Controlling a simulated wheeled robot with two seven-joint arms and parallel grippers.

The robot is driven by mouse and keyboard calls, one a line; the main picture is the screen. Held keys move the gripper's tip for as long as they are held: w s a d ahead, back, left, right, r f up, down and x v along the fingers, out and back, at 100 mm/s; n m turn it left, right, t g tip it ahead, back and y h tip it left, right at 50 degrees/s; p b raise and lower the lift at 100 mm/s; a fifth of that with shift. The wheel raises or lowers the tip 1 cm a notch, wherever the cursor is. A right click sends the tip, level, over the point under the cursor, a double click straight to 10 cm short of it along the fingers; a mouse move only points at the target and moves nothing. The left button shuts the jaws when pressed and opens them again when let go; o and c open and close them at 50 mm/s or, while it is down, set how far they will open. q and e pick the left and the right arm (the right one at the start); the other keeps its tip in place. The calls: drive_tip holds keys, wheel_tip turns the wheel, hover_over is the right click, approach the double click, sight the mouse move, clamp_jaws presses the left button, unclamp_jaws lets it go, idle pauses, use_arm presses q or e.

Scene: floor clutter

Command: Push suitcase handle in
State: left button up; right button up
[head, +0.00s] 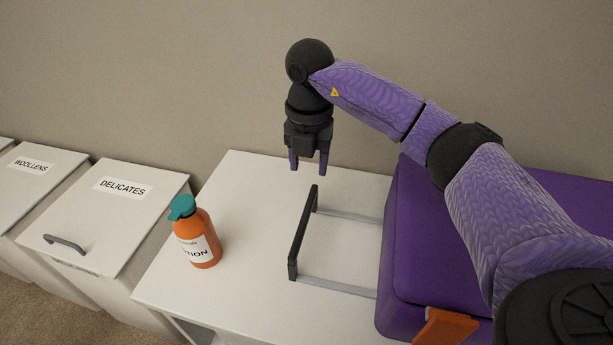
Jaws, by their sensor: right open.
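A purple suitcase (415,255) lies on a white table at the right of the head view, partly hidden behind my right arm. Its pull handle is extended to the left: two grey rods run out to a black grip bar (302,236). My right gripper (309,164) points down with its fingers apart and empty. In the picture it is just above the far end of the grip bar and apart from it. My left gripper is not in view.
An orange bottle (201,244) with a teal cap stands on the white table (245,195), left of the handle. Lidded bins marked DELICATES (110,215) and WOOLLENS (30,185) stand further left. A wall is behind. The tabletop between bottle and grip bar is clear.

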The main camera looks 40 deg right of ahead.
sight(309, 204)
wheel_tip(309, 204, down, 10)
drive_tip(key=b, duration=0.4)
drive_tip(key=shift+s+r, duration=0.15)
drive_tip(key=shift+r, duration=0.05)
drive_tip(key=shift+a, duration=0.1)
drive_tip(key=c, duration=0.4)
clamp_jaws()
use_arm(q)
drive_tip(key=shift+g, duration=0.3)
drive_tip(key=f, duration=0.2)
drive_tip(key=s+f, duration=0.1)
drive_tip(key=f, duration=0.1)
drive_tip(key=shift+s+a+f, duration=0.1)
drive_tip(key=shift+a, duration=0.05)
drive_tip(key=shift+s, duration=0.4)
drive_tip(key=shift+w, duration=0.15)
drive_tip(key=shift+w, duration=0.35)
